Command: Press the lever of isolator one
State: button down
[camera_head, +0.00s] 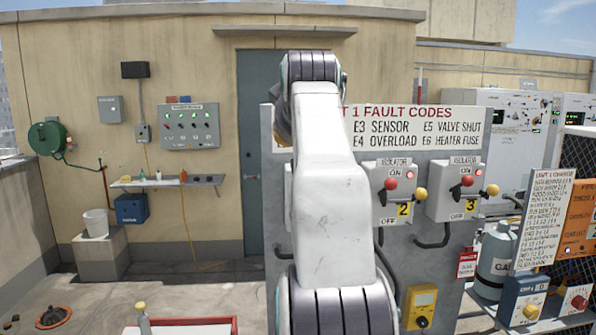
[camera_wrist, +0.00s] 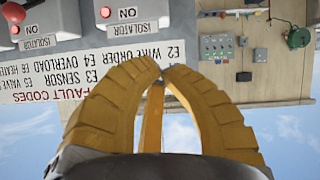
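The grey panel (camera_head: 281,220) carries isolator two (camera_head: 401,190), with a yellow "2" plate, and isolator three (camera_head: 453,192), with a "3" plate. Each has a red knob, a yellow ball and a lit red lamp. My white arm hides the panel's left part, where isolator one is not visible in the head view. The wrist view is upside down; its rightmost isolator box (camera_wrist: 140,12) shows a lit red lamp, and its number is out of view. My gripper (camera_wrist: 163,70) is shut and empty, its yellow fingers meeting at the tips, apart from the boxes.
A fault-code sign (camera_head: 430,128) tops the panel. A yellow meter (camera_head: 421,307) hangs low on it. A gas cylinder (camera_head: 494,258) and switch boxes stand at right. A shelf (camera_head: 167,181) and a red-edged tray (camera_head: 195,327) are at left. Open floor lies between.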

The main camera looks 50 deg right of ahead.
jog(key=p+x, duration=0.1)
jog(key=x, duration=0.2)
jog(key=f+p+x, duration=0.1)
jog(key=x, duration=0.2)
jog(key=p+x, duration=0.2)
jog(key=x, duration=0.1)
jog(key=shift+s+f, duration=0.6)
jog(key=shift+f, duration=0.85)
jog(key=shift+f+b, duration=0.1)
jog(key=shift+b, duration=0.3)
jog(key=shift+f+b, duration=0.1)
jog(key=shift+b, duration=0.2)
